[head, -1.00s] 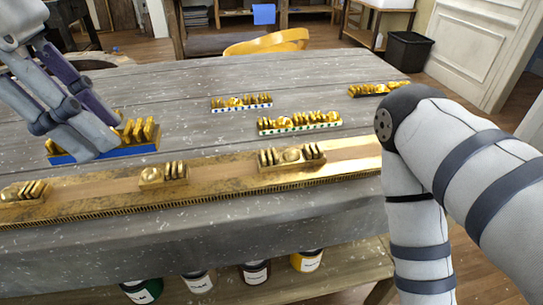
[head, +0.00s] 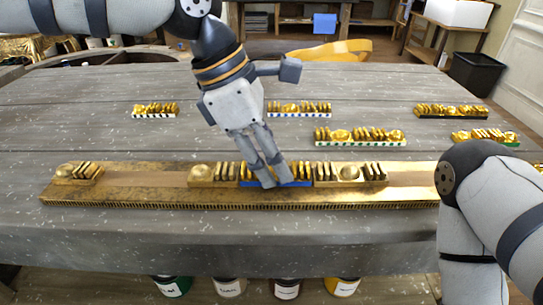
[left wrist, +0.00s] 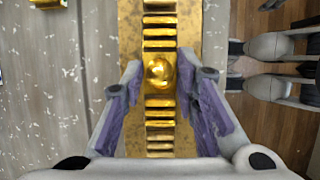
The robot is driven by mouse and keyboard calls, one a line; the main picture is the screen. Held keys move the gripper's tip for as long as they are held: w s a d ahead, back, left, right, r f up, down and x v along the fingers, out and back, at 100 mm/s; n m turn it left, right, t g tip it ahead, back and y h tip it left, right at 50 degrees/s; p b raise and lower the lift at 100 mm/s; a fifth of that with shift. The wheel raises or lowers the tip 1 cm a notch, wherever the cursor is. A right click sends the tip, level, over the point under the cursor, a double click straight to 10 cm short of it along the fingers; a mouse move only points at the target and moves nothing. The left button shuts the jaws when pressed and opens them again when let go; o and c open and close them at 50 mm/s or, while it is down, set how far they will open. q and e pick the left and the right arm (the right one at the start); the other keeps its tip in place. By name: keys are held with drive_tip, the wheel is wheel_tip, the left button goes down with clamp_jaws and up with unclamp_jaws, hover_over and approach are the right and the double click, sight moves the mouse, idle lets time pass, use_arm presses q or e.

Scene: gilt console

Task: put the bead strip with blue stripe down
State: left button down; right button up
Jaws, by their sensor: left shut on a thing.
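My left gripper (head: 276,182) is shut on the bead strip with blue stripe (head: 249,182), a gold strip with a blue front edge. It stands in line with the gold pieces on the gilt rail (head: 130,190), between a left piece with a dome (head: 202,174) and a right one (head: 350,172). I cannot tell whether it rests on the rail. In the left wrist view, the fingers (left wrist: 161,88) flank the gold row, with a dome (left wrist: 159,72) between them; no blue shows there. My right gripper is out of view.
Other gold strips lie on the grey table behind the rail: white-edged (head: 154,111), blue-and-white-edged (head: 298,109), green-and-white-edged (head: 360,137), black-edged (head: 450,111) and green-edged (head: 485,137). My right arm covers the rail's right end. Bare rail shows at left.

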use_arm(q)
drive_tip(key=c, duration=1.2)
unclamp_jaws()
drive_tip(key=shift+f, duration=0.1)
drive_tip(key=shift+c, duration=0.2)
drive_tip(key=v, duration=1.2)
